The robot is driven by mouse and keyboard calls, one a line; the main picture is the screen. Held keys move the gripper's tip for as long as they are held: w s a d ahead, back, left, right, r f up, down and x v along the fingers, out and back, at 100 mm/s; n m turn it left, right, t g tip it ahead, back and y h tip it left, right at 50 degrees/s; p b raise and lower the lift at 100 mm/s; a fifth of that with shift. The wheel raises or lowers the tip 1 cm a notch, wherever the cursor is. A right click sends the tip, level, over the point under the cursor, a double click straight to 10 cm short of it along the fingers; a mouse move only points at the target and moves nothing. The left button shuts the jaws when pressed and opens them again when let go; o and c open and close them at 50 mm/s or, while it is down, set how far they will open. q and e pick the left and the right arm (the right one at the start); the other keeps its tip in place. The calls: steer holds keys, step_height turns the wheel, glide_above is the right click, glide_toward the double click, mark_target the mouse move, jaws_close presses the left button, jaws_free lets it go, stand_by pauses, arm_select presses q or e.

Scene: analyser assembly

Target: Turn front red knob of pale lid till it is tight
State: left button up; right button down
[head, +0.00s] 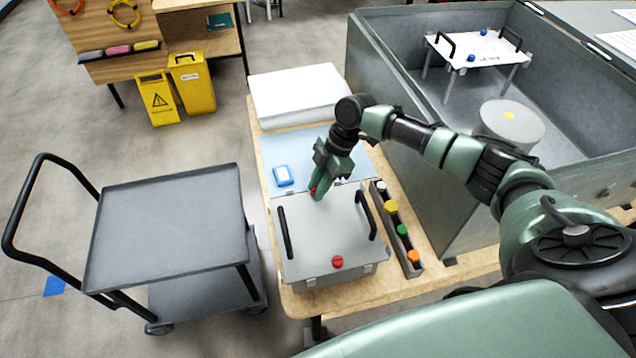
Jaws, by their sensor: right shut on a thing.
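The pale lid (318,232) lies on a box on the wooden table, with a black handle along its left side and another along its right. One red knob (337,262) sits free at the lid's edge nearest me. Another red knob (312,191) is at the lid's far edge, mostly hidden by my right gripper (317,190). The right gripper points down and is shut on this far knob. How far either knob is turned cannot be told. My left gripper is not in view.
A dark rack (417,268) with several coloured caps stands close right of the lid. A blue-and-white item (283,176) lies beyond it on the left. A large grey tank (447,200) stands at right; a grey cart (165,230) stands at left.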

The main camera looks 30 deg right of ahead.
mark_target(329, 193)
steer(key=shift+s+r+m+p, duration=0.1)
steer(key=shift+r+m+p, duration=0.15)
steer(key=shift+m+p, duration=0.3)
steer(key=shift+f+m+t, duration=0.15)
steer(key=shift+m+t, duration=0.25)
steer(key=shift+m, duration=0.15)
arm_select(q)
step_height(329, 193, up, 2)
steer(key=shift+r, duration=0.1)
arm_select(e)
steer(key=c, duration=1.2)
jaws_free()
arm_select(q)
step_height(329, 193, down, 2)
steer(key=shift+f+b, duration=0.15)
steer(key=shift+b, duration=0.9)
arm_select(e)
steer(key=v, duration=0.7)
steer(key=shift+r, duration=0.35)
